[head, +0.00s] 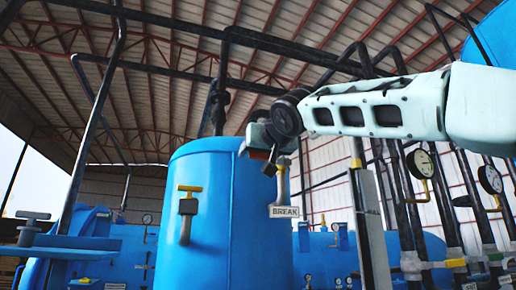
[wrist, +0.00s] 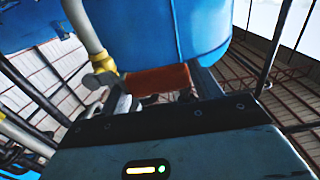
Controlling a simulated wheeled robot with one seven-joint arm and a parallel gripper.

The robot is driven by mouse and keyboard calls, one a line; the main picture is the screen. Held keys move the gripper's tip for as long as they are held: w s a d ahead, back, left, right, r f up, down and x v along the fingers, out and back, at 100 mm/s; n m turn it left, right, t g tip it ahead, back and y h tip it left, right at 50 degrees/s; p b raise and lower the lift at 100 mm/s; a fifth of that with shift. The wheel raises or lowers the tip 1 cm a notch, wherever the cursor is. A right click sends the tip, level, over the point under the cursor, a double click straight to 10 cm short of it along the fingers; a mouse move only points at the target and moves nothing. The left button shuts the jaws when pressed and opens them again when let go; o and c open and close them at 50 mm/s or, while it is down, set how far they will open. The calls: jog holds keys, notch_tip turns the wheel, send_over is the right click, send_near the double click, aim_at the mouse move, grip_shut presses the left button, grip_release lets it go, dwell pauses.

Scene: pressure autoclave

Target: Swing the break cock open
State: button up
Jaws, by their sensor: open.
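The break cock (head: 281,170) is a pale vertical pipe with a yellow fitting above a white sign reading BREAK (head: 284,212), right of the large blue tank. My gripper (head: 268,158) is at its upper left, very close to it, and partly hides it. In the wrist view a pale pipe with a yellow fitting (wrist: 101,76) stands just left of my gripper (wrist: 165,92). A reddish-brown bar (wrist: 157,80) shows between the open fingers; it may be the cock's handle. I cannot tell whether the fingers touch it.
The blue tank (head: 217,215) fills the space just below and left of my gripper, with a yellow-handled valve (head: 188,205) on its front. Dark pipes and gauges (head: 420,164) crowd the right side. A grey post (head: 371,225) stands just right of the sign.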

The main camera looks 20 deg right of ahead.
jog(key=shift+w, duration=0.45)
jog(key=shift+c, duration=0.3)
jog(key=c, duration=1.1)
jog(key=shift+o, duration=0.2)
jog(key=shift+r, duration=0.1)
jog(key=d+r+m, duration=0.7)
jog(key=d+m, duration=0.2)
jog(key=m, duration=0.9)
jog(key=shift+d, duration=0.4)
